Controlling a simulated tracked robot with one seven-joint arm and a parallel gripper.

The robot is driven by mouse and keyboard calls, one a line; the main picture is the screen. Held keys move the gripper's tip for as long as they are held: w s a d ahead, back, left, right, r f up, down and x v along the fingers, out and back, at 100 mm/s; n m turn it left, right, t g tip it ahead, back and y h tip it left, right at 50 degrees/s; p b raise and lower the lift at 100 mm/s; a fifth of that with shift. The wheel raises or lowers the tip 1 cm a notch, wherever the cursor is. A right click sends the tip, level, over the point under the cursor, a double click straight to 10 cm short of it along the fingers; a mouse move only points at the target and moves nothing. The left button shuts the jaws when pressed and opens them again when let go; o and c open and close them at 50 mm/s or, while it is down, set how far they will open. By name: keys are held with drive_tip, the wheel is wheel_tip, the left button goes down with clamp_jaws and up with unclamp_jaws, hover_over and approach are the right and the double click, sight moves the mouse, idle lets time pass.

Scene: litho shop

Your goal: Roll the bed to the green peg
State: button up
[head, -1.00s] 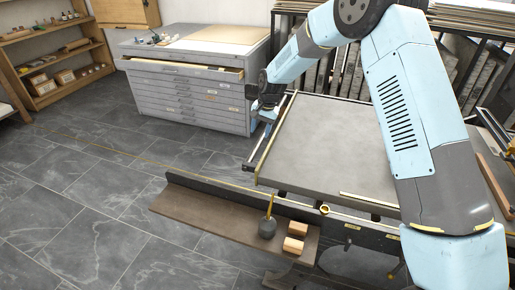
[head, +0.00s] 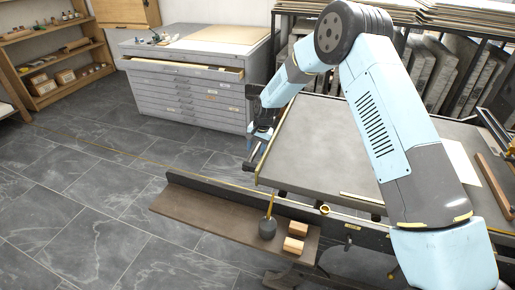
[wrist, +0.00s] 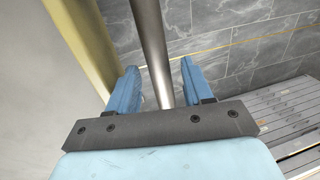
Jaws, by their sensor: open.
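The bed (head: 325,150) is a flat grey slab on the press, with a yellow strip along its left edge. My gripper (head: 260,145) is at that left edge, over the end bar. In the wrist view my gripper (wrist: 158,68) is open, with a blue finger on each side of a round metal bar (wrist: 150,35). The bar runs between the fingers; I cannot tell whether either finger touches it. The bed's yellow edge also shows there (wrist: 88,45). In the head view my gripper hides most of the bar. I cannot make out a green peg.
A grey flat-file cabinet (head: 185,95) stands behind left. A rack of slabs (head: 430,75) is behind. The tiled floor (head: 75,200) at left is clear.

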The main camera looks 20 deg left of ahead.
drive_tip(key=shift+c, duration=0.5)
clamp_jaws()
